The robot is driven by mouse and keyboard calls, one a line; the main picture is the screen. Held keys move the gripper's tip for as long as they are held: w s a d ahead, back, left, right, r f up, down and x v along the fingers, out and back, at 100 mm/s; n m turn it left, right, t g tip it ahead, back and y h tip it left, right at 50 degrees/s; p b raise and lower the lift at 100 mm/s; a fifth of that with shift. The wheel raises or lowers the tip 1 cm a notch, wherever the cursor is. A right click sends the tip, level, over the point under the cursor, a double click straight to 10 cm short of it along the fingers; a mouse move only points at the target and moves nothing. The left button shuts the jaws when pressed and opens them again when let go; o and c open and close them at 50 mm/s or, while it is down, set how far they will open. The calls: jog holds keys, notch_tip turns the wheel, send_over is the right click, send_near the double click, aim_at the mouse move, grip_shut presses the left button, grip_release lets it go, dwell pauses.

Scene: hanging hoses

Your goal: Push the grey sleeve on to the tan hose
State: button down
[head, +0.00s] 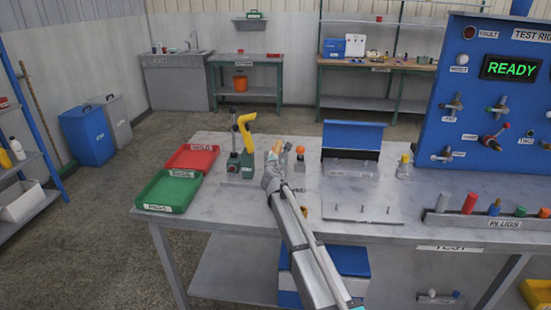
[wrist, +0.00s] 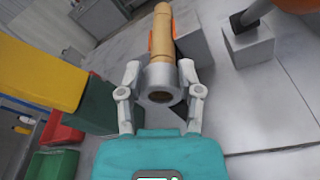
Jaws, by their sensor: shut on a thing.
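My gripper (wrist: 161,88) is shut on the grey sleeve (wrist: 160,74), one finger on each side of it. The sleeve is a short ring with its open near end facing the wrist camera; the inside looks brown and dark. The tan hose (wrist: 160,38) extends from the far side of the sleeve, roughly in line with it. How far the hose sits inside the sleeve is hidden. In the head view my gripper (head: 271,176) is over the bench, with the tan hose (head: 277,147) just beyond it. The sleeve is mostly hidden there.
A green clamp with a yellow handle (head: 243,130) stands close on the left, beside red (head: 192,157) and green (head: 168,191) trays. An orange-topped post (head: 300,151) stands close on the right. A blue-backed stand (head: 352,137) and plug rack (head: 485,221) are farther right.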

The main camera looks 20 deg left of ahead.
jog(key=shift+c, duration=0.9)
grip_release()
jog(key=shift+w, duration=0.15)
jog(key=a+f+v, duration=0.1)
jog(key=v, duration=0.8)
jog(key=shift+s+d, duration=0.15)
jog(key=shift+s, duration=0.3)
jog(key=shift+s+f, duration=0.1)
jog(key=shift+f, duration=0.05)
